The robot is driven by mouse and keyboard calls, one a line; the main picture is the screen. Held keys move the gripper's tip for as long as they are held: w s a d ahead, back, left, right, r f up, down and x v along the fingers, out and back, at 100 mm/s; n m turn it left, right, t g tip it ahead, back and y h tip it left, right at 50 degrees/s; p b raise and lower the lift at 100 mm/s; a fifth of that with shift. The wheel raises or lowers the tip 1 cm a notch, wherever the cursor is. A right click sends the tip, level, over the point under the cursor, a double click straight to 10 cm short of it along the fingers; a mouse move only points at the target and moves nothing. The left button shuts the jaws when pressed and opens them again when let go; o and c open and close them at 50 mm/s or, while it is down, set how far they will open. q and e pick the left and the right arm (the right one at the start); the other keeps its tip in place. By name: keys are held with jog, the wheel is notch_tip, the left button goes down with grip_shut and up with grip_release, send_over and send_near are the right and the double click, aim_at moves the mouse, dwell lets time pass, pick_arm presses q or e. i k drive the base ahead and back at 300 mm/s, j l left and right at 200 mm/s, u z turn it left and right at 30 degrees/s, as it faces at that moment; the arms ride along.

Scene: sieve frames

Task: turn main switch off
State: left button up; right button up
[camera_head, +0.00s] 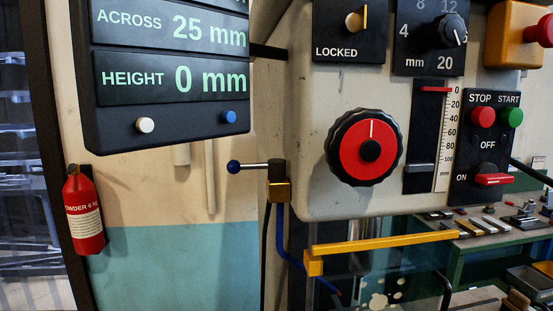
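A dark control panel at the right edge carries a rotary switch with a red handle (494,180). The handle lies about level and sticks out to the right of its black hub. The word OFF stands above the hub and ON stands to its left. Above it on the same panel are a red STOP button (482,117) and a green START button (511,117). No label here reads "main switch". Neither of my grippers is in view.
A large red and black dial (370,150) sits left of the panel, with a vertical slider scale (433,140) between. A yellow bar (385,243) runs below. A blue-knobbed lever (255,167) juts left. A red extinguisher (83,212) hangs far left.

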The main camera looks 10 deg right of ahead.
aim_at(486, 175)
jog(key=z, duration=1.25)
